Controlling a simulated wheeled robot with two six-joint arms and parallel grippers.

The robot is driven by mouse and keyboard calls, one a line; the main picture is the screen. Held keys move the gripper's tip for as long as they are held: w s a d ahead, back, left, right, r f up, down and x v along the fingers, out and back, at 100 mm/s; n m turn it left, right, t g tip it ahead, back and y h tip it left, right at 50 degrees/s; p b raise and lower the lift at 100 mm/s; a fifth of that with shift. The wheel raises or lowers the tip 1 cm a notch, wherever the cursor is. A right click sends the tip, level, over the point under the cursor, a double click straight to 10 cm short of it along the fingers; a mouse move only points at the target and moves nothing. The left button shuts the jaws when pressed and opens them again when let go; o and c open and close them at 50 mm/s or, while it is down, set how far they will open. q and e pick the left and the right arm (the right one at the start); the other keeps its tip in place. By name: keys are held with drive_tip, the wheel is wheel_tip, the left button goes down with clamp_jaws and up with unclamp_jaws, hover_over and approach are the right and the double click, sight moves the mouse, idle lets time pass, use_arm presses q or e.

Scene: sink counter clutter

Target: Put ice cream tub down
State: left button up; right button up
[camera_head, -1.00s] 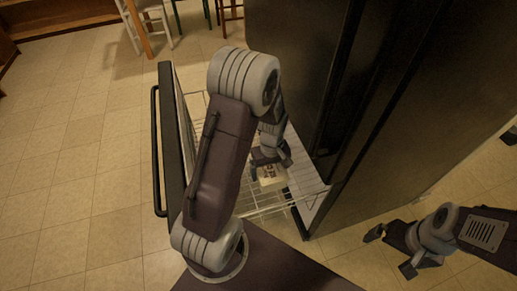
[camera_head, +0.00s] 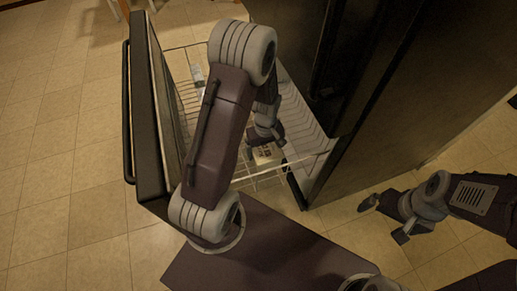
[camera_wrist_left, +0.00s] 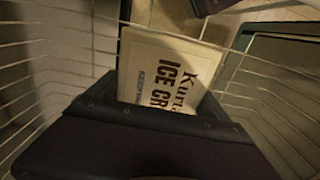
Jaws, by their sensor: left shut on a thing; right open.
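The ice cream tub (camera_head: 266,154) is a pale box with dark print. It is inside the wire basket (camera_head: 245,180) of the pulled-out freezer drawer, near the basket's front right. My left gripper (camera_head: 267,138) is shut on the tub and reaches down into the basket from above. In the left wrist view, the tub's lettered lid (camera_wrist_left: 165,70) lies between the basket wires, and my dark gripper body covers its lower part. Whether the tub touches the basket floor cannot be told. My right gripper (camera_head: 385,221) is open and empty over the floor at the right.
The dark fridge (camera_head: 400,100) stands right of the basket. The drawer's dark front panel with its long handle (camera_head: 127,110) is at the left. A small pale item (camera_head: 197,75) is at the basket's far left. Tiled floor (camera_head: 60,150) is clear at the left.

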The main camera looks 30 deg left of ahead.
use_arm(q)
wheel_tip(320, 180, down, 2)
drive_tip(key=shift+f+b, duration=0.25)
drive_tip(key=shift+b, duration=0.05)
wheel_tip(320, 180, down, 4)
drive_tip(key=shift+r+b, duration=0.15)
drive_tip(key=shift+b, duration=0.95)
drive_tip(key=shift+r, duration=0.15)
drive_tip(key=o, duration=1.8)
use_arm(e)
wheel_tip(320, 180, down, 4)
drive_tip(key=shift+r, duration=0.1)
